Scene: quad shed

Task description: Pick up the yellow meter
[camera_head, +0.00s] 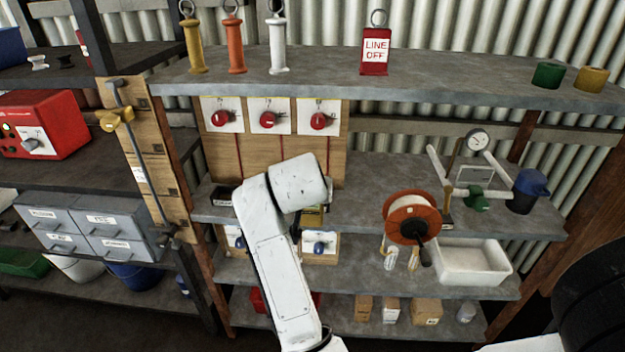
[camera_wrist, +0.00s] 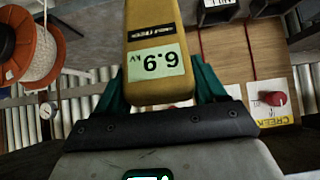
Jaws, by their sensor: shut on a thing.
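The yellow meter (camera_wrist: 153,25) fills the upper middle of the wrist view. Its label reads 6.9 kV and appears upside down. My gripper (camera_wrist: 160,85) is shut on it, with a green finger on each side of the meter's body. In the head view my white arm reaches to the middle shelf and hides most of the gripper. A small yellow part, which looks like the meter (camera_head: 313,216), shows just below the arm's end. Whether the meter touches the shelf cannot be told.
A wooden panel with red switches (camera_head: 269,120) stands behind my arm. An orange reel (camera_head: 412,217), a white tray (camera_head: 474,264) and a gauge stand (camera_head: 477,142) are to the right. The upper shelf (camera_head: 330,84) overhangs, bearing handles and a red LINE OFF tag (camera_head: 375,52).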

